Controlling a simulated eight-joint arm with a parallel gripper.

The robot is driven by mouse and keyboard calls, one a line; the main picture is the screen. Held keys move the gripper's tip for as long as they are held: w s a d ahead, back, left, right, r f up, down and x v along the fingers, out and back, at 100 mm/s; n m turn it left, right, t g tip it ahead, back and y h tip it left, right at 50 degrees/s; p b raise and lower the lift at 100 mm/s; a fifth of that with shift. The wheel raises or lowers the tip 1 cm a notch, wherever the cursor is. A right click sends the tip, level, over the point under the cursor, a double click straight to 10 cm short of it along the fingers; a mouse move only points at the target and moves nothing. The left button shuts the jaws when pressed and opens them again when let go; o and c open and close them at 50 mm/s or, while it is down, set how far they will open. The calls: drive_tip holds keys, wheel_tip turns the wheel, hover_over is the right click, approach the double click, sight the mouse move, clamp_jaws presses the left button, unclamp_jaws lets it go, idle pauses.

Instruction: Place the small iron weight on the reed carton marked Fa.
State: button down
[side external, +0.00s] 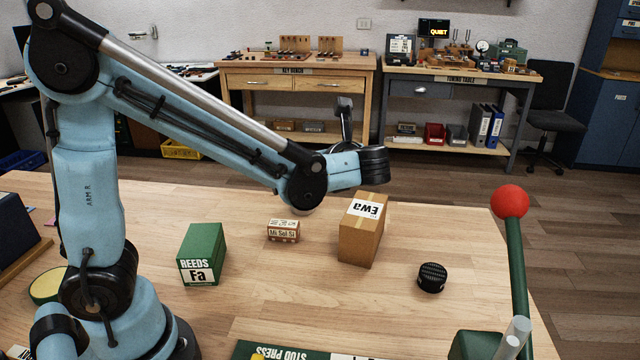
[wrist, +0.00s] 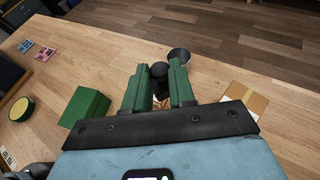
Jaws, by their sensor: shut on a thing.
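The green reed carton marked Fa (side external: 203,247) stands on the wooden table, left of centre in the side view. Its bare green side and top (wrist: 84,108) show left of my fingers in the wrist view. My gripper (wrist: 158,82) has green fingers, shut on a small dark piece, which appears to be the iron weight (wrist: 159,71). It is held above the table, to the right of the Fa carton. In the side view my arm's own joint hides the fingers and most of what they hold.
A small Mi Sol Si carton (side external: 283,230) stands right of the Fa carton. A taller brown Ewa carton (side external: 357,235) and a black round tin (side external: 432,277) are further right. A green lever with a red ball (side external: 510,202) rises at the front right. Table between the cartons is clear.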

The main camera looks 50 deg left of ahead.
drive_tip(key=s+a+f+n+g+h, duration=0.1)
drive_tip(key=s+a+f+n+g, duration=0.1)
drive_tip(key=a+f+n+g, duration=0.1)
drive_tip(key=s+a+f+n+g+h, duration=0.1)
drive_tip(key=s+a+f+n+g, duration=0.1)
drive_tip(key=a+n+g, duration=0.4)
drive_tip(key=a+f+g, duration=0.1)
drive_tip(key=a, duration=0.2)
drive_tip(key=shift+a, duration=0.25)
drive_tip(key=shift+s+f, duration=0.15)
drive_tip(key=s+a+f, duration=0.1)
drive_tip(key=a+f, duration=0.1)
drive_tip(key=a, duration=0.1)
drive_tip(key=s+a+f, duration=0.1)
drive_tip(key=a+f, duration=0.1)
drive_tip(key=a, duration=0.2)
drive_tip(key=s+a+f, duration=0.1)
drive_tip(key=a+f, duration=0.2)
drive_tip(key=a, duration=0.1)
drive_tip(key=shift+a, duration=0.1)
drive_tip(key=shift+f, duration=1.75)
drive_tip(key=shift+f, duration=0.2)
drive_tip(key=c, duration=0.9)
unclamp_jaws()
drive_tip(key=shift+c, duration=0.2)
